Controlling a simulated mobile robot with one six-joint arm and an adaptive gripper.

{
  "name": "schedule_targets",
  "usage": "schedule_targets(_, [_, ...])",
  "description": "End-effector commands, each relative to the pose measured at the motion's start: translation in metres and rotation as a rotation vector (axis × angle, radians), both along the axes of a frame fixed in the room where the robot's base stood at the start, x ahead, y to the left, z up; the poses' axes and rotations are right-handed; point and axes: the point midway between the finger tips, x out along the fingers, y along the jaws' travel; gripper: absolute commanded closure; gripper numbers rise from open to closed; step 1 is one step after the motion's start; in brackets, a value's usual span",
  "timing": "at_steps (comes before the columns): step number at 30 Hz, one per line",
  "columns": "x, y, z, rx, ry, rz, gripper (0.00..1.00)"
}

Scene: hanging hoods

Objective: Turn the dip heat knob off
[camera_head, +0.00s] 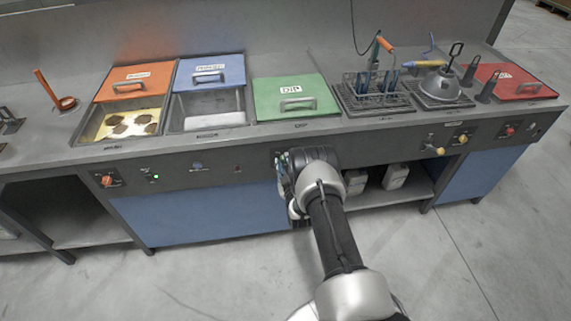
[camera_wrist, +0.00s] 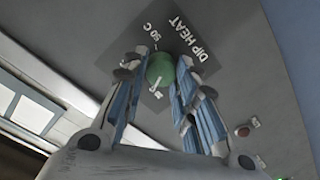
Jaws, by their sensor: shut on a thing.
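The dip heat knob is green and round (camera_wrist: 160,69), on a dark square plate marked "DIP HEAT" and "50 C" in the wrist view. My gripper (camera_wrist: 155,80) is shut on the knob, with one blue-padded finger on each side of it. The knob's pointer and exact setting are hard to make out. In the head view my gripper (camera_head: 283,170) is at the front panel below the green DIP lid (camera_head: 290,97), and my arm hides the knob there.
A red button (camera_wrist: 243,131) sits on the panel beside the plate. In the head view, an orange knob (camera_head: 107,181) is at the left and a yellow knob (camera_head: 440,151) at the right. White containers (camera_head: 395,176) stand on a shelf under the counter. The floor in front is clear.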

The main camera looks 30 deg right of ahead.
Motion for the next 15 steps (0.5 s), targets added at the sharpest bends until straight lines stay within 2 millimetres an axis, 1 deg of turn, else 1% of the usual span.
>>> schedule_targets(15, [-0.0004,0.0017,-0.0023,-0.469,0.138,0.0,0.97])
